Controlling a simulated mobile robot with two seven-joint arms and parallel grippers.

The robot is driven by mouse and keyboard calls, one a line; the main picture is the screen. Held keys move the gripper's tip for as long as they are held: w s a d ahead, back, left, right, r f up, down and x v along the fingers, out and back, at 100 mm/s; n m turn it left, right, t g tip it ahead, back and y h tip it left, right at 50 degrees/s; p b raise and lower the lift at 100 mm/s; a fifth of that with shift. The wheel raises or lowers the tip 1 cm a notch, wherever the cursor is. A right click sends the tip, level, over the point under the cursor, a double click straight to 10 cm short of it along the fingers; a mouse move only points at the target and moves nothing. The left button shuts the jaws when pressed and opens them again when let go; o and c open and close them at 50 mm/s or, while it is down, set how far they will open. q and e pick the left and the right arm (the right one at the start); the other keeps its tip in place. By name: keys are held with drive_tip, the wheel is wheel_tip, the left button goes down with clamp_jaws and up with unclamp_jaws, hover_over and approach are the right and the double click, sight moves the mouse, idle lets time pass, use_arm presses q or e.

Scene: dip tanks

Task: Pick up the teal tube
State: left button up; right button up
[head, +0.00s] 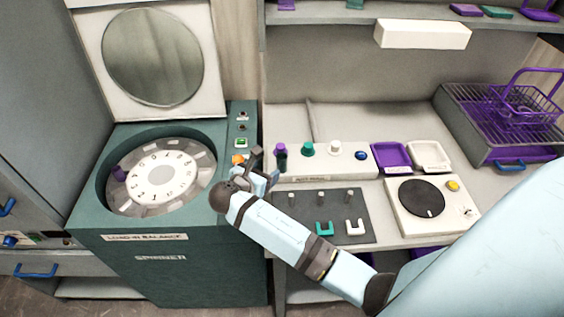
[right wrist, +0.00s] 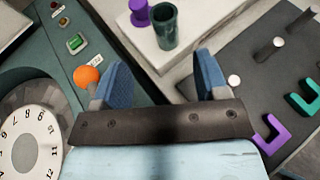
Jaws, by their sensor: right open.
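The teal tube (right wrist: 165,28) is dark green-teal, open at the top, and stands upright on a white block in the right wrist view. In the head view the tube (head: 282,163) is at the block's left end, in front of a purple stopper (head: 281,148). That stopper (right wrist: 139,12) shows just left of the tube in the wrist view. My right gripper (head: 268,168) is open and empty, over the gap between the spinner and the bench. In the wrist view its blue fingers (right wrist: 163,76) are apart, with the tube beyond them. My left gripper is not in view.
The green spinner (head: 190,235) with its lid up stands left, its orange knob (right wrist: 87,77) near a finger. A teal stopper (head: 308,149) and white stopper (head: 335,147) share the block. A dark peg board (head: 350,205) and a round-plate device (head: 445,222) lie right.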

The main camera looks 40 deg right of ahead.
sight(279, 163)
drive_tip(key=x, duration=0.5)
drive_tip(key=p+x, duration=0.1)
drive_tip(key=x, duration=0.1)
drive_tip(key=shift+s+d, duration=0.3)
drive_tip(key=shift+d, duration=0.2)
drive_tip(key=shift+w+d+f, duration=0.15)
drive_tip(key=shift+w+d, duration=0.05)
drive_tip(key=shift+d, duration=0.05)
drive_tip(key=c, duration=1)
wheel_tip(279, 163, up, 20)
